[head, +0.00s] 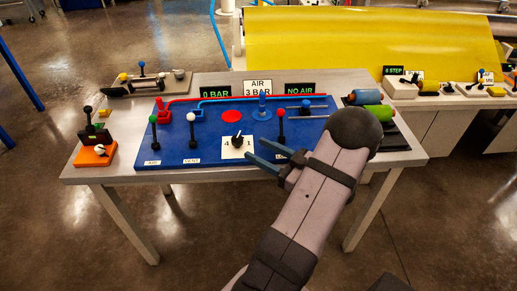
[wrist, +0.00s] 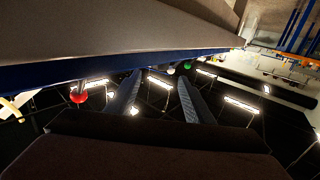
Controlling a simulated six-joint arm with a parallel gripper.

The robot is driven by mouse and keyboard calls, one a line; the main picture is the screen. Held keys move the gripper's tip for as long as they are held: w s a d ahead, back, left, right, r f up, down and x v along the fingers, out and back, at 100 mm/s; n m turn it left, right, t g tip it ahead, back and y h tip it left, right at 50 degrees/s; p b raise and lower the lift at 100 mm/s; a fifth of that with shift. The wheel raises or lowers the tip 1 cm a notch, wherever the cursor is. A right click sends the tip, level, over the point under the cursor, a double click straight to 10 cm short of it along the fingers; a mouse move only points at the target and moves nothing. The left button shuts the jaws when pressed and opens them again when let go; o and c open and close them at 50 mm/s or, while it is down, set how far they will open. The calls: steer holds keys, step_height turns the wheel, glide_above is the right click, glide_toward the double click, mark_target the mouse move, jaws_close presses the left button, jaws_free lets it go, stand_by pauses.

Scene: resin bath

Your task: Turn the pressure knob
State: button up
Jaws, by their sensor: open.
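The pressure knob (head: 237,140) is black with a light pointer mark and sits on a white numbered plate (head: 228,154) near the front middle of the blue panel (head: 205,155). My gripper (head: 256,150) is open and empty, just right of the plate, with its blue fingers pointing left toward the knob. The fingers appear apart from the knob. The wrist view shows both fingers of my gripper (wrist: 159,78) spread, with nothing held between them. I cannot make out the knob in the wrist view.
A red-ball lever (head: 280,113) stands close behind my fingers and also shows in the wrist view (wrist: 78,96). Green-ball (head: 153,119) and white-ball (head: 191,117) levers stand left. Signs read 0 BAR (head: 216,92), AIR 3 BAR (head: 258,87) and NO AIR (head: 300,89).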

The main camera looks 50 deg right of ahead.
steer(key=w+a+r+n+g+y+p, duration=0.2)
steer(key=w+a+r+n+y+p, duration=0.55)
steer(key=w+a+r+p, duration=0.75)
steer(key=w+d+r+h, duration=0.2)
steer(key=w+d+r, duration=0.1)
steer(key=w+r, duration=0.5)
steer(key=w+d+r+m+h+p, duration=0.1)
steer(key=w+d+m+h, duration=0.3)
steer(key=d+h, duration=0.15)
steer(key=w+d+r+m+h, duration=0.1)
steer(key=w+d+m+h, duration=0.3)
steer(key=d, duration=0.3)
steer(key=s+d+f+m+g+h, duration=0.3)
steer(key=d+m+g+h, duration=0.3)
steer(key=d, duration=0.4)
steer(key=m+g+y, duration=0.8)
steer(key=m+g, duration=0.2)
steer(key=m, duration=0.1)
glide_above(237, 138)
step_height(237, 138, down, 13)
steer(key=shift+w+r, duration=0.1)
steer(key=shift+r, duration=0.05)
steer(key=shift+m, duration=0.35)
steer(key=shift+f+p, duration=0.45)
steer(key=shift+f, duration=0.25)
steer(key=shift+f+p, duration=0.9)
steer(key=shift+f, duration=2.1)
